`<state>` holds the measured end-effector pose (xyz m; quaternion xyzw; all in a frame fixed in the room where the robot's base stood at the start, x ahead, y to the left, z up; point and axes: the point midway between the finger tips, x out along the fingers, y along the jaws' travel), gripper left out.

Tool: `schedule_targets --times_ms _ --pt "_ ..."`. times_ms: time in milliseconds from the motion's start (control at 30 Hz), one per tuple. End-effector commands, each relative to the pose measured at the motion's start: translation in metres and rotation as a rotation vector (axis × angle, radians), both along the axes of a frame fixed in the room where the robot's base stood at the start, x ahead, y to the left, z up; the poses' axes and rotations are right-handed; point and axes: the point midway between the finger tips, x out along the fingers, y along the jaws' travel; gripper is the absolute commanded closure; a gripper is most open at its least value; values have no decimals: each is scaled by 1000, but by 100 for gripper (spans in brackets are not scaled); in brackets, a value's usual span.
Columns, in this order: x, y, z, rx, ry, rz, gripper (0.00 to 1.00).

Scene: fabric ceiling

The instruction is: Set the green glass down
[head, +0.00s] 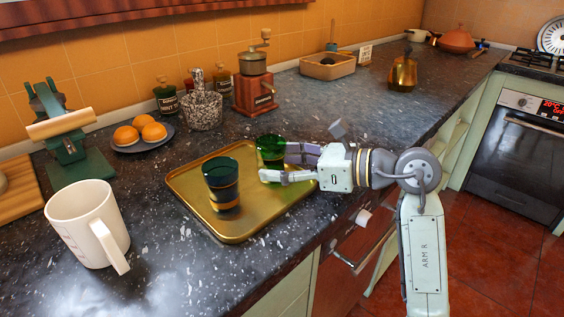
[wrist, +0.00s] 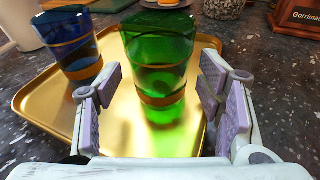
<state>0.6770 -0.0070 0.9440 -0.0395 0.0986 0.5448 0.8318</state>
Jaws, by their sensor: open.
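The green glass (head: 271,150) stands upright at the right side of the golden tray (head: 236,236). In the wrist view the green glass (wrist: 160,60) stands between my open fingers, with a visible gap on the right side. My gripper (head: 275,163) reaches in from the right at the height of the glass and partly hides it in the head view. In the wrist view my gripper (wrist: 160,105) has its pads on either side of the glass, apart from it. The glass's base seems to rest on the tray (wrist: 35,105).
A dark blue glass (head: 222,185) stands on the tray, left of the green glass; it also shows in the wrist view (wrist: 75,48). A white jug (head: 85,222) stands at the left. A coffee grinder (head: 254,88), a mortar (head: 201,108) and a plate of orange fruit (head: 142,148) stand behind.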

Motion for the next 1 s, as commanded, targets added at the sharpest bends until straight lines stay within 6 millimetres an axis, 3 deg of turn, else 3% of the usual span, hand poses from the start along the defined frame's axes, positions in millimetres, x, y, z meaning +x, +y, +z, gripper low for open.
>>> schedule_targets --times_ms 500,700,1000 --pt "-39 -92 20 1 -1 -3 38" --pt "-46 -106 24 0 0 -1 38" --pt "-47 -108 25 0 0 -1 38"
